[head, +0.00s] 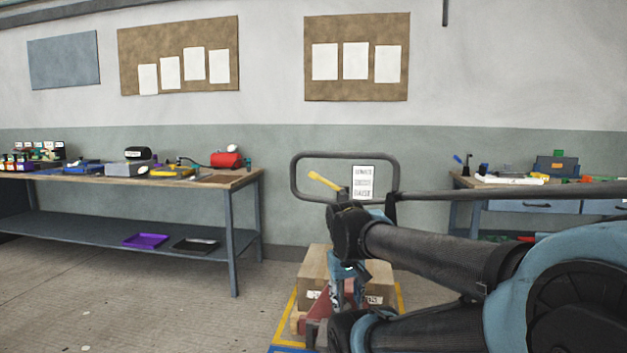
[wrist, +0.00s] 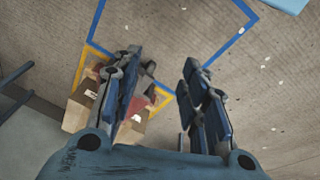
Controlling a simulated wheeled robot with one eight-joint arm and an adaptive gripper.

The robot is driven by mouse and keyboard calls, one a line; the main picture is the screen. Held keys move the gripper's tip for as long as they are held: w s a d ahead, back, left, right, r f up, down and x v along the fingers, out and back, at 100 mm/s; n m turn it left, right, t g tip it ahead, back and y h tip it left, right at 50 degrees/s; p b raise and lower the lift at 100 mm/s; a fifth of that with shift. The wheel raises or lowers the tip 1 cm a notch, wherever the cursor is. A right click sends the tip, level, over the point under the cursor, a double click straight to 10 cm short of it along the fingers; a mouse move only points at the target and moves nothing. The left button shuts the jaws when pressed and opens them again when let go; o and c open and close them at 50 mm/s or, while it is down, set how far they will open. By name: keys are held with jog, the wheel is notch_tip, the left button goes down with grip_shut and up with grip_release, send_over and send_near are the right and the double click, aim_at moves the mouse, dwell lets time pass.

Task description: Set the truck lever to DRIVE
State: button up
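The truck's looped handle (head: 298,182) stands upright beyond my arm in the head view. A yellow lever (head: 325,182) sits inside the loop, tilted with its free end up and to the left. A white card (head: 362,182) with three lines, too small to read, is right of it. The truck's red body (head: 318,332) is partly hidden by my arm. My gripper (wrist: 160,60) is open and empty in the wrist view, its fingers apart above the floor. It points downward and is clear of the lever, which I cannot make out in the wrist view.
Cardboard boxes (head: 314,262) sit on a pallet by the truck, inside yellow floor marking. Blue floor tape (wrist: 170,91) shows below my gripper. A cluttered workbench (head: 232,239) stands left, another bench (head: 534,205) right. Open floor (head: 120,290) lies at left.

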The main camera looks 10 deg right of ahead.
jog(key=w+d+r+h, duration=0.2)
jog(key=w+r+h, duration=0.1)
jog(key=w+r, duration=0.55)
jog(key=n+t+h, duration=0.1)
jog(key=t+h, duration=0.4)
jog(key=h, duration=0.3)
send_near(310, 174)
jog(key=x, duration=1.2)
jog(key=shift+w+f, duration=0.1)
jog(key=shift+c, duration=0.6)
